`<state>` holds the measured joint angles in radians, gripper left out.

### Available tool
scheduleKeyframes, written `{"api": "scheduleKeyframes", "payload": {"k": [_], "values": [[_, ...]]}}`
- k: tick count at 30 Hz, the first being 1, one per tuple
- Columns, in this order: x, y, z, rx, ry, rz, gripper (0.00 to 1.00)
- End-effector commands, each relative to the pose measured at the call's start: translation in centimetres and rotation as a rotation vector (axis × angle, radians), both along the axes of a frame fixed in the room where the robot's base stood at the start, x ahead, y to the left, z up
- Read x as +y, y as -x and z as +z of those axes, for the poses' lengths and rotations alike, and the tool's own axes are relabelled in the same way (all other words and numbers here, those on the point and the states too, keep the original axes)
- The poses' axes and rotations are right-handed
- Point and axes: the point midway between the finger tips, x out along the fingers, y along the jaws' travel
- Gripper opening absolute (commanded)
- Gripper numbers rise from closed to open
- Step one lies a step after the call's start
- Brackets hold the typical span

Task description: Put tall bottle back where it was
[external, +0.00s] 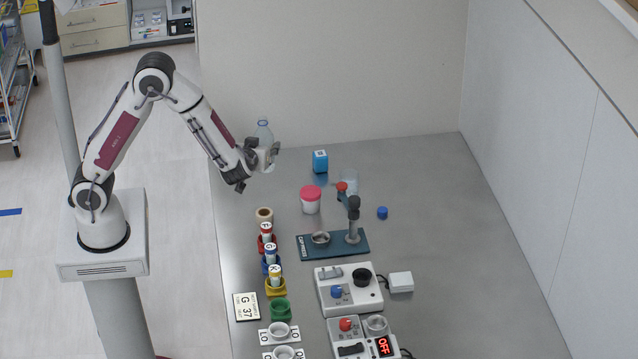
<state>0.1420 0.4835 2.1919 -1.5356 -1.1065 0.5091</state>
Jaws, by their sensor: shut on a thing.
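The tall bottle (263,131) is a clear, bluish bottle with a narrow neck and a blue ring at its top. It stands roughly upright in my gripper (267,156), which is shut on it near the far left corner of the grey table (420,185).

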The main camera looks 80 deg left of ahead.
Motion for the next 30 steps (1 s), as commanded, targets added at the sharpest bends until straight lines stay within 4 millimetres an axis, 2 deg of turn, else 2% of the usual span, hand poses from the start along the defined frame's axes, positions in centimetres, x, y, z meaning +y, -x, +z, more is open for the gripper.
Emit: {"api": "scheduleKeyframes", "payload": {"k": [8,19,30], "values": [[0.0,0.0,-1.3,0.003,-0.001,-0.001,0.13],[0.0,0.0,-5.1,0.002,0.0,-0.001,0.13],[0.0,-0.1,-5.8,0.0,0.0,-0.001,0.13]]}}
